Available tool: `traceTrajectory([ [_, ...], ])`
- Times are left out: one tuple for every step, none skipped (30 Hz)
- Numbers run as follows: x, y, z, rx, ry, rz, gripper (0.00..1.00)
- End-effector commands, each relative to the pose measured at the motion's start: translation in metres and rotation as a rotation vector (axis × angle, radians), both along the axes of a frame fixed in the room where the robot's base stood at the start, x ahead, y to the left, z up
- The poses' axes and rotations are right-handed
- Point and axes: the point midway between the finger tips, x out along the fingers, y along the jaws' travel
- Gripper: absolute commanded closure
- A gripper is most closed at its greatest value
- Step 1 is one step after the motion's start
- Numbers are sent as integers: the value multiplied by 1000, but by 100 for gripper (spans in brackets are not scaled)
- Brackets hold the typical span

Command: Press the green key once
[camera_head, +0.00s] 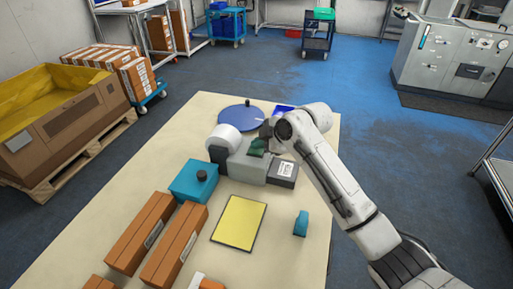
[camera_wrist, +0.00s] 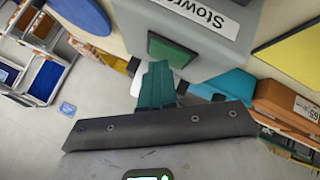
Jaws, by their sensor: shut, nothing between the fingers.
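The green key (camera_wrist: 170,50) is a square pad on the grey machine (camera_wrist: 140,20), which has a white label in the wrist view. My gripper (camera_wrist: 158,66) is shut, its dark green fingers together and empty. Its tips overlap the lower edge of the key in the picture; I cannot tell whether they touch it. In the head view the grey machine (camera_head: 243,166) stands mid-table with a white roll at its left. A dark green patch shows on the machine beside my wrist; key and fingertips are hard to tell apart there.
A blue disc (camera_head: 241,117) lies behind the machine. A teal box (camera_head: 193,183), a yellow mat (camera_head: 239,222), brown boxes (camera_head: 175,245) and a small teal item (camera_head: 301,224) lie in front of it. The table (camera_head: 290,260) is bare at front right.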

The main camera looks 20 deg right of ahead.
Motion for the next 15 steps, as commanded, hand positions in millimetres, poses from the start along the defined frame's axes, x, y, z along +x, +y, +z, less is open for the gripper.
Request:
traceTrajectory([
  [0, 0, 3, 0, 2, 0, 100],
  [0, 0, 4, 0, 2, 0, 100],
  [0, 0, 7, 0, 2, 0, 100],
  [0, 0, 8, 0, 2, 0, 100],
  [0, 0, 10, 0, 2, 0, 100],
  [0, 0, 13, 0, 2, 0, 100],
  [0, 0, 14, 0, 2, 0, 100],
  [0, 0, 16, 0, 2, 0, 100],
  [0, 0, 17, 0, 2, -1, 100],
  [0, 0, 18, 0, 2, -1, 100],
  [0, 0, 19, 0, 2, -1, 100],
  [0, 0, 19, 0, 2, -1, 100],
  [0, 0, 19, 0, 2, -1, 100],
  [0, 0, 19, 0, 2, -1, 100],
  [0, 0, 19, 0, 2, -1, 100],
])
